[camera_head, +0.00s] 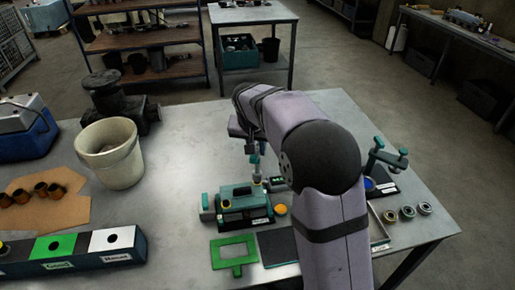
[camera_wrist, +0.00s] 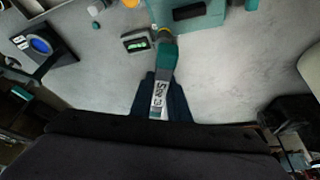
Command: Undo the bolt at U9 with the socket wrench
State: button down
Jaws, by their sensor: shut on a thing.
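My gripper (camera_wrist: 160,102) is shut on a teal and grey socket wrench (camera_wrist: 165,59) with a white label, between its two dark fingers. In the head view the wrench (camera_head: 256,166) hangs below my gripper (camera_head: 250,143), roughly upright, over the right part of the teal engine block (camera_head: 235,192). In the wrist view the wrench's far end, with a yellowish ring, is at the edge of the teal block (camera_wrist: 191,15). I cannot tell whether it touches a bolt. The U9 bolt and its marking cannot be made out.
A small display with green digits (camera_wrist: 138,41) lies close to the wrench. A stand with a blue disc (camera_wrist: 40,45) is at the right of the bench. A white bucket (camera_head: 108,153), a bin row (camera_head: 75,258), a green frame (camera_head: 233,251) and metal rings (camera_head: 407,213) surround the work area.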

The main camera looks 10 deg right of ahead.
jog(key=shift+m+g+h, duration=0.4)
jog(key=shift+m+h, duration=0.2)
jog(key=shift+m, duration=1.1)
jog(key=shift+w+m+g+h+p, duration=0.1)
jog(key=shift+m+g+h+p, duration=0.25)
jog(key=shift+m, duration=0.65)
jog(key=shift+m+g+h+p, duration=0.25)
jog(key=shift+m+p, duration=0.2)
jog(key=shift+m, duration=0.55)
